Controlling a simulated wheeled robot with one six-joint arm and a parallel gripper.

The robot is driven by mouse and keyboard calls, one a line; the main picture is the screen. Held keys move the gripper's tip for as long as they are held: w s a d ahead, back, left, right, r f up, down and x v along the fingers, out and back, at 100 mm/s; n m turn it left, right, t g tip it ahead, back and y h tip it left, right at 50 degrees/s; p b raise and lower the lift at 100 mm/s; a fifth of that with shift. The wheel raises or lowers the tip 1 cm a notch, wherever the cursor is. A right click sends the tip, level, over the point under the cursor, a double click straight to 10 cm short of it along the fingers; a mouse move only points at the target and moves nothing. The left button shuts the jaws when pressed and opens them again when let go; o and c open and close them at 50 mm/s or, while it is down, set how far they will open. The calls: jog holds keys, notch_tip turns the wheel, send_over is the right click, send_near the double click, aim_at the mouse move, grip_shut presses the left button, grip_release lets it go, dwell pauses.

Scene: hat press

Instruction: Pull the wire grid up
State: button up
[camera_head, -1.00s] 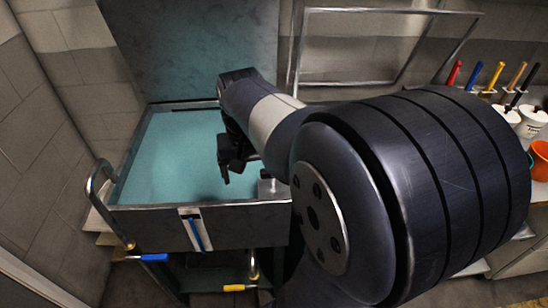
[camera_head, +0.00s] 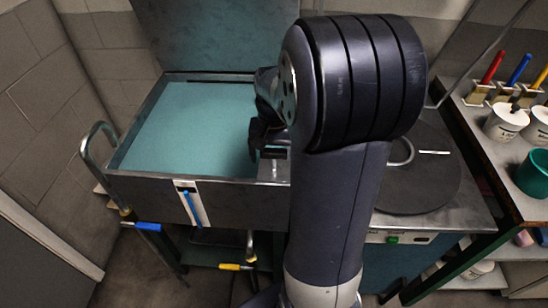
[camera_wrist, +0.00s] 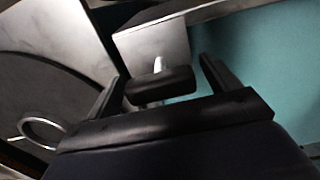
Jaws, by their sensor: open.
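No wire mesh shows clearly in either view. A metal tub (camera_head: 240,193) with a teal inside stands at the left of the head view. My gripper (camera_head: 266,148) is over the tub's front right part, beside a small pale block (camera_head: 273,170). In the wrist view a dark handle (camera_wrist: 165,87) on a bright metal stem stands by a grey metal panel (camera_wrist: 150,48). My gripper (camera_wrist: 160,80) is open there, one finger to each side of the handle. Contact cannot be told. My arm hides the tub's right side.
A dark round plate (camera_head: 425,185) with a ring handle (camera_head: 402,152) lies right of my arm. A bench (camera_head: 480,135) farther right holds brushes, white pots (camera_head: 505,122) and a green pot (camera_head: 535,172). A blue-handled lever (camera_head: 148,226) and a yellow-handled lever (camera_head: 235,266) stick out low in front.

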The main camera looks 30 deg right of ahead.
jog(key=shift+f, duration=0.5)
